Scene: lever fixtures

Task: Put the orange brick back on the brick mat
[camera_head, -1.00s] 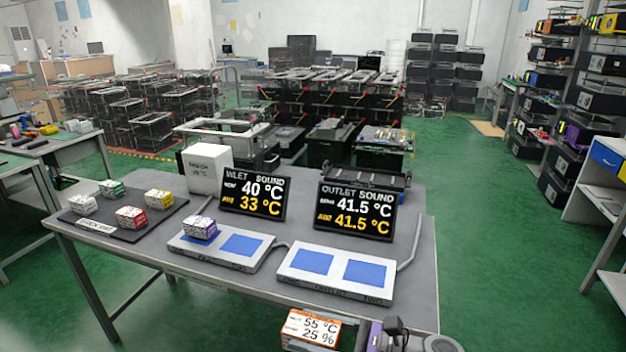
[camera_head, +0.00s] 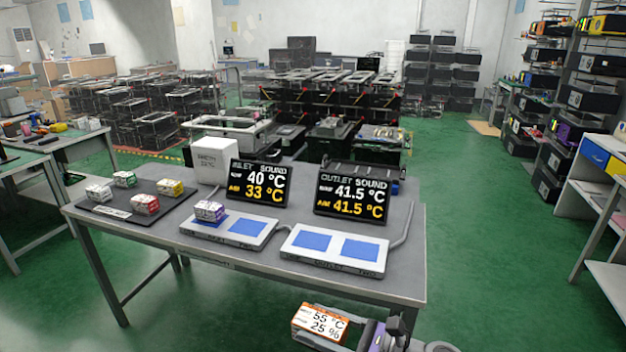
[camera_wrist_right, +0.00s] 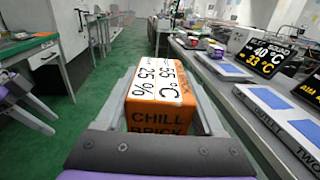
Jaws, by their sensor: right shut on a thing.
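The orange brick (camera_head: 319,323) has a white top label reading 55 °C and 25 %. My right gripper (camera_head: 322,322) is shut on it, in front of the table's near edge, over the floor. In the right wrist view the brick (camera_wrist_right: 160,98) sits between the two fingers of the gripper (camera_wrist_right: 165,95), its end face reading "CHILL BRICK". The dark brick mat (camera_head: 122,196) lies at the left end of the table, with a white, a green, a yellow and a red brick on it and open space between them. My left gripper is not in view.
A purple-sided brick (camera_head: 209,210) stands on the left pad of the inlet plate (camera_head: 200,230). The outlet plate (camera_head: 330,262) is beside it. Two displays (camera_head: 258,184) and a white box (camera_head: 212,160) stand behind. Green floor (camera_head: 480,260) is open right of the table (camera_head: 400,280).

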